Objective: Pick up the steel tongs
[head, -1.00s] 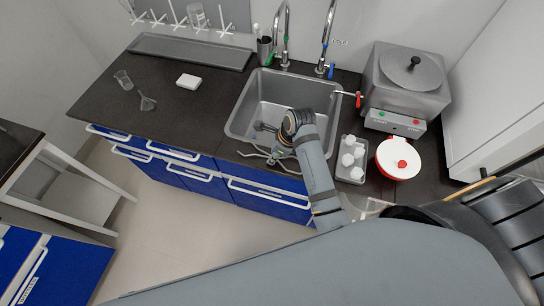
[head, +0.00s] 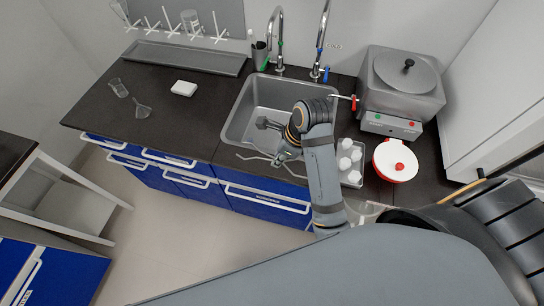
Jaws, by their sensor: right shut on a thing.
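The steel tongs (head: 259,156) show as thin, bent silver-grey metal at the front rim of the sink, in the head view. My right gripper (head: 284,156) is at their right end and is shut on them. My right arm comes up from below and hides part of the tongs and the gripper's fingertips. I cannot tell whether the tongs are clear of the counter. My left gripper is not in view.
The steel sink (head: 240,112) lies just behind the gripper, with a dark object (head: 268,123) in it. A tray of white-capped bottles (head: 350,157), a red-and-white round container (head: 395,161) and a steel distiller (head: 403,84) stand to the right. The left counter has free room.

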